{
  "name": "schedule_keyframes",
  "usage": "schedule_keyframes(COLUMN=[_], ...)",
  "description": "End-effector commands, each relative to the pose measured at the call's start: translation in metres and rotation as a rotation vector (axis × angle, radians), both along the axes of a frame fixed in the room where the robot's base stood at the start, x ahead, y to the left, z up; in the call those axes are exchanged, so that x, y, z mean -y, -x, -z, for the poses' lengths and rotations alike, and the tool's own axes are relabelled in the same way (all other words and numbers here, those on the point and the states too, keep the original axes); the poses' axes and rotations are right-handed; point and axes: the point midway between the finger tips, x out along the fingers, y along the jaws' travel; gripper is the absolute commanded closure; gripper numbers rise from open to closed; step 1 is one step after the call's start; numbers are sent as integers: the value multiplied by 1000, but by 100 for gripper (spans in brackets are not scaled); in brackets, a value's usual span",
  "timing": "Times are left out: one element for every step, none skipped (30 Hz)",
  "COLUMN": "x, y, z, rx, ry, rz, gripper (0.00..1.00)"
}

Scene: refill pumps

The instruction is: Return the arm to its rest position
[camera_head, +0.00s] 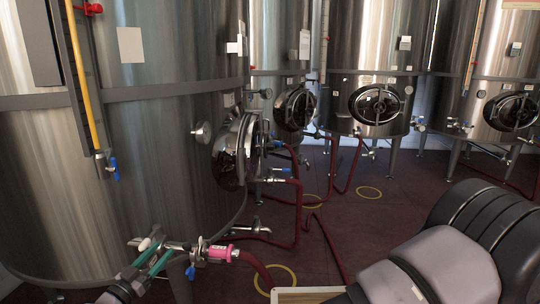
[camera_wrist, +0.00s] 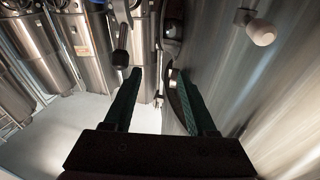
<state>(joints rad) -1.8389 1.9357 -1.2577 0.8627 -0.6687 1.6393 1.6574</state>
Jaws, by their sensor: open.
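My gripper (camera_head: 154,254) is low at the left in the head view, in front of the big steel tank (camera_head: 160,150). Its two green fingers reach toward the valve fitting (camera_head: 178,246) at the tank's foot. In the wrist view my gripper (camera_wrist: 156,74) has its fingers spread apart with nothing held between them. A dark lever handle (camera_wrist: 120,50) shows by the left fingertip; I cannot tell whether they touch. My arm (camera_head: 430,268) fills the lower right of the head view.
A pink-collared coupling (camera_head: 220,253) with a dark red hose sits right of the gripper. A blue-handled tap (camera_head: 113,168) and a round hatch (camera_head: 235,152) stick out from the tank. More tanks (camera_head: 375,50) stand behind. Hoses and yellow rings (camera_head: 369,192) lie on the floor.

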Motion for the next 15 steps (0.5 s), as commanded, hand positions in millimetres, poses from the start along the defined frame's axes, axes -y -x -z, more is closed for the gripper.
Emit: schedule_keyframes(x=[2, 4, 6, 8, 10, 13, 16, 19, 24, 27, 32, 38, 43, 50, 59], y=[-6, -9, -14, -18, -21, -27, -32, -37, -45, -50, -57, -66, -73, -81, -91], z=[-5, -7, -11, -13, -15, -19, -22, -26, -31, -35, -39, -46, -50, -56, -63], rx=[-9, -15, -25, -32, -40, -52, -62, -72, -88, -102, -118, -138, -156, -176, -205], ry=[-4, -4, -7, -8, -10, -12, -14, -17, -21, -24, -27, -32, -36, -41, -50], rz=[17, 25, 39, 50, 60, 79, 93, 108, 130, 148, 167, 194, 213, 238, 271], gripper=[43, 43, 43, 43, 43, 43, 43, 43, 43, 43, 43, 43, 43, 43, 43])
